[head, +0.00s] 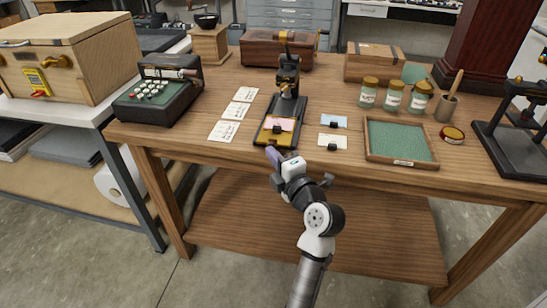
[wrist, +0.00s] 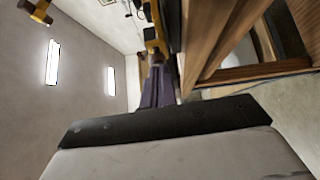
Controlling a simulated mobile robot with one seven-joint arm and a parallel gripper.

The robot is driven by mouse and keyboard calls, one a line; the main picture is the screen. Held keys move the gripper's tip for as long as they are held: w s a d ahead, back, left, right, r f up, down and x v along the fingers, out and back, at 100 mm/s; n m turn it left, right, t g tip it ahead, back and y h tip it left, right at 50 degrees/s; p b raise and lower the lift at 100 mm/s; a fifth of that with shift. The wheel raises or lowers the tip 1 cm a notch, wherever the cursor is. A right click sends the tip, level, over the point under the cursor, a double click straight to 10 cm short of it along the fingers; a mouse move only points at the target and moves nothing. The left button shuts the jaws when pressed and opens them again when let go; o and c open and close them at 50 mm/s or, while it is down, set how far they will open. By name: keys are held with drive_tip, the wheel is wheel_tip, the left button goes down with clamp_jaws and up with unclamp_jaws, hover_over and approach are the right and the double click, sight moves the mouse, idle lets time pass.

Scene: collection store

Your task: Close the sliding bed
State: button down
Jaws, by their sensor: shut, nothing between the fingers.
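The sliding bed (head: 276,131) is part of a small black press (head: 288,78) with a tall upright at its back, on the wooden table. The bed extends toward the table's front edge, with yellow edging, a pink card and a small black block on it. My gripper (head: 271,151) is shut and empty, just in front of the bed's near end, at about table-edge height. In the wrist view, my gripper's fingers (wrist: 158,88) are together and point at a yellow part (wrist: 154,45) of the bed. I cannot tell whether they touch it.
Several white cards (head: 224,131) lie left of the press, near a black keyed machine (head: 158,95). Two small cards (head: 332,141) lie to its right, then a green-lined tray (head: 400,140). Glass jars (head: 392,98) stand behind the tray. The wooden table edge (head: 210,150) is close to my arm.

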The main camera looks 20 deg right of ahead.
sight(275, 143)
drive_tip(key=w+d+b, duration=0.1)
drive_tip(key=w+b, duration=0.1)
drive_tip(key=shift+w+d+f, duration=0.2)
drive_tip(key=shift+w+d, duration=0.15)
drive_tip(key=shift+d, duration=0.05)
drive_tip(key=shift+w+d+r+b, duration=0.2)
drive_tip(key=shift+w+d+b, duration=0.1)
drive_tip(key=shift+w+b, duration=0.1)
drive_tip(key=shift+a+f, duration=0.1)
drive_tip(key=shift+a, duration=0.05)
